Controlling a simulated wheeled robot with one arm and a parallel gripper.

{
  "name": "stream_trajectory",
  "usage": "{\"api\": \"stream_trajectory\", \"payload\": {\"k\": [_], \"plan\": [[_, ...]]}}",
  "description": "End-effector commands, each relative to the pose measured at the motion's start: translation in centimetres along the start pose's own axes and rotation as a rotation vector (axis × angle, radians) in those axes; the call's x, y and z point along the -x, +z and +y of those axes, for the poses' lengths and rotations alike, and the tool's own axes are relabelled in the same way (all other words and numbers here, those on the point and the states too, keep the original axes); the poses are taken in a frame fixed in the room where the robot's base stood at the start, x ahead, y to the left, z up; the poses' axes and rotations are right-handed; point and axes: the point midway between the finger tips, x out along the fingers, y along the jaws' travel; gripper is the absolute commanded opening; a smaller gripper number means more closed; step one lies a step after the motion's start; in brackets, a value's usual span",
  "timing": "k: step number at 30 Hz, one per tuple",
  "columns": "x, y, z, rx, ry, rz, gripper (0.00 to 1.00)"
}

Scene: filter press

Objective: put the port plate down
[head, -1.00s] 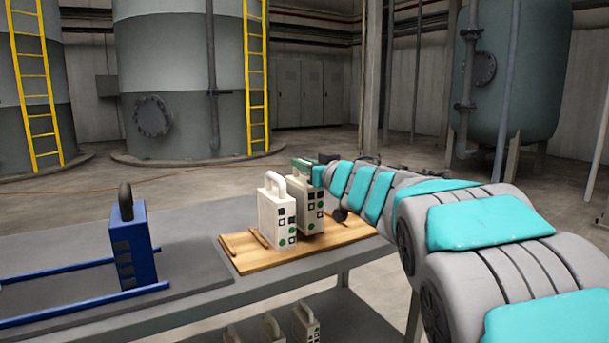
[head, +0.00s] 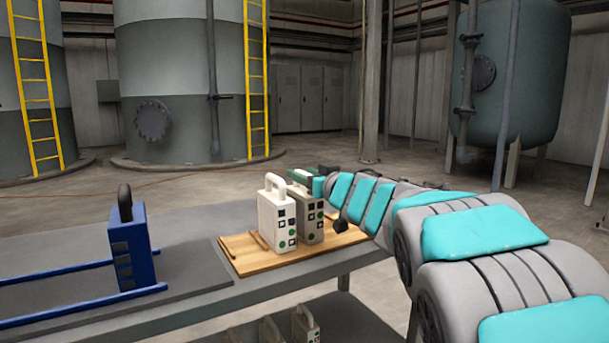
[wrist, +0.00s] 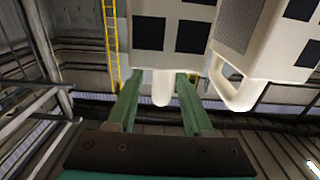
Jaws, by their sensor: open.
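Two white port plates with dark squares and green dots stand upright side by side on a wooden board (head: 245,264). My gripper (head: 301,180) is at the top of the rear plate (head: 311,228), partly hidden by the front plate (head: 277,222). In the wrist view, my open green fingers (wrist: 161,102) stand on either side of the rear plate's loop handle (wrist: 162,90), with gaps beside it. The front plate's handle (wrist: 236,92) is just right of my fingers there. The rear plate's underside is mostly hidden in the head view.
A blue upright block with a dark handle (head: 132,248) stands between blue rails (head: 70,315) on the grey bench at left. Wooden strips lie on the board. More white plates (head: 303,325) sit on a lower shelf. Tanks stand well behind.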

Motion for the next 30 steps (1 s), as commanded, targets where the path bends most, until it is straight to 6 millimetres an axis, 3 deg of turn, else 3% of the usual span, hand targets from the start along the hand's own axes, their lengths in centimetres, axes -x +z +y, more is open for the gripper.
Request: {"api": "stream_trajectory", "payload": {"k": [8,21,30], "plan": [[1.6,-0.4,0.1,0.000,0.002,0.000,0.51],[8.9,-0.5,0.0,0.000,0.001,0.002,0.51],[11.8,-0.4,0.1,0.000,0.001,0.000,0.51]]}}
